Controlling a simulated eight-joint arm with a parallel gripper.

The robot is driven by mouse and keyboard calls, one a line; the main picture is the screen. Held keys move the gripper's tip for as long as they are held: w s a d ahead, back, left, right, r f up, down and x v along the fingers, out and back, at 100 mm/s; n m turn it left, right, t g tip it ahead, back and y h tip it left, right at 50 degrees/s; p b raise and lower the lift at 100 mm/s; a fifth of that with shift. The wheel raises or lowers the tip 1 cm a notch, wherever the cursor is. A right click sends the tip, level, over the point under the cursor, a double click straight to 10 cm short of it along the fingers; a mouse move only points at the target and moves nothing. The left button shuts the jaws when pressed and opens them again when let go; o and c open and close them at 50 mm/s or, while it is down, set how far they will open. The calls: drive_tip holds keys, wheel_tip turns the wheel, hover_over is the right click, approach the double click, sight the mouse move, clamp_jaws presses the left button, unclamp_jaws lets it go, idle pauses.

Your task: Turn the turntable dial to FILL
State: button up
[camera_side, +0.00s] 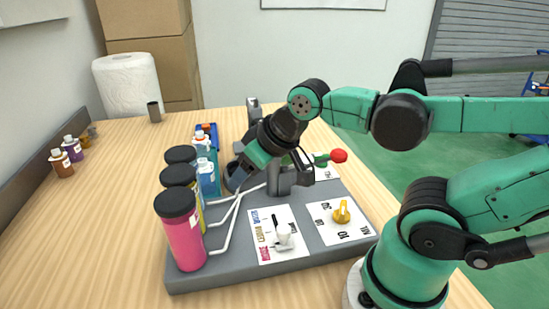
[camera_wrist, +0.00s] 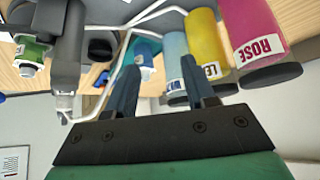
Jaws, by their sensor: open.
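My gripper (camera_wrist: 163,85) is open and empty. Its two dark fingers are apart in the wrist view, with bottles behind them. In the side view my wrist is above the back of the grey base (camera_side: 195,279), and the fingertips are hard to make out. The front of the base has a yellow pointer dial (camera_side: 342,211) on a numbered white card and a white pointer knob (camera_side: 284,234) on a card with coloured words. I cannot read FILL on any card.
Pink (camera_side: 185,240), yellow and blue capped bottles with white tubes line the left of the base. A grey dispenser column (camera_side: 287,180) stands beside my wrist. Small bottles (camera_side: 61,161), a paper roll (camera_side: 127,85) and a cup (camera_side: 154,111) are farther away.

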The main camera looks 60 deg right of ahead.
wheel_tip(320, 180, up, 5)
drive_tip(key=w+d+m+g, duration=0.1)
drive_tip(key=d+m, duration=0.3)
drive_tip(key=w+d+r+m+g+h, duration=0.1)
drive_tip(key=d+m, duration=0.3)
drive_tip(key=d, duration=0.1)
drive_tip(key=w+d+r+m+g, duration=0.1)
drive_tip(key=d+m, duration=0.3)
drive_tip(key=shift+w+d+r+m+g+h, duration=0.25)
drive_tip(key=shift+w+d+m+g+h, duration=0.05)
drive_tip(key=shift+d+m+g, duration=0.1)
drive_tip(key=s+d+f+m+g, duration=0.1)
drive_tip(key=d+m+g, duration=0.1)
drive_tip(key=d+m, duration=0.75)
drive_tip(key=m+g+y, duration=0.2)
drive_tip(key=m, duration=0.3)
hover_over(322, 155)
wheel_tip(322, 155, down, 2)
drive_tip(key=f, duration=0.1)
drive_tip(key=shift+t, duration=0.3)
wheel_tip(322, 155, down, 16)
drive_tip(key=shift+f, duration=0.1)
clamp_jaws()
